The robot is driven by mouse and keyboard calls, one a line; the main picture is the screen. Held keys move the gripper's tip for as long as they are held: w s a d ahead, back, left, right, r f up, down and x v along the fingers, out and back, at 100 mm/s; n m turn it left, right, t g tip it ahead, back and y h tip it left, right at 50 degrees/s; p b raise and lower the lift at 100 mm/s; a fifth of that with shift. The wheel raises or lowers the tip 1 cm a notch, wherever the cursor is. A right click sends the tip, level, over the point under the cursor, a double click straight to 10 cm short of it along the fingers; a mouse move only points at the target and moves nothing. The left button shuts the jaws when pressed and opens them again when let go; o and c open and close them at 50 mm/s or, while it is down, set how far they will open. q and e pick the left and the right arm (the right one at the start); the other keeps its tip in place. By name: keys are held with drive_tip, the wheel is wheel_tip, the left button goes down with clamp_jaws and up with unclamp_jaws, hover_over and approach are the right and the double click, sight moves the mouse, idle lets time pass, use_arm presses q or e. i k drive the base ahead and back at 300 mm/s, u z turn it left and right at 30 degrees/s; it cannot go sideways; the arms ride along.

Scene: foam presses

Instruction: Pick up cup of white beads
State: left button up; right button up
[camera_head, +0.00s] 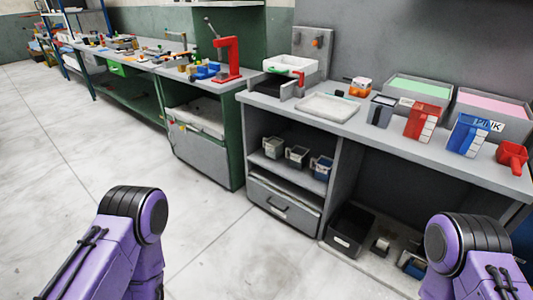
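I cannot make out white beads in any cup. A red scoop-like cup (512,156) stands at the counter's right end. A grey container (381,110) stands near the counter's middle. My purple arms show at the lower left and lower right, away from the counter. Neither gripper is in view.
The grey counter (330,128) holds a white tray (328,107), a red-and-white box (422,121), a blue-and-white box (467,136), a green-filled bin (446,102) and a pink-filled bin (515,125). A red press (229,58) stands on the left bench. The floor before the counter is clear.

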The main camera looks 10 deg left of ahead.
sight(272, 147)
drive_tip(key=z, duration=0.2)
drive_tip(key=k, duration=0.3)
drive_tip(key=u, duration=1.05)
drive_tip(key=i, duration=1.8)
drive_tip(key=z, duration=1.4)
drive_tip(key=i, duration=1.15)
drive_tip(key=z, duration=0.35)
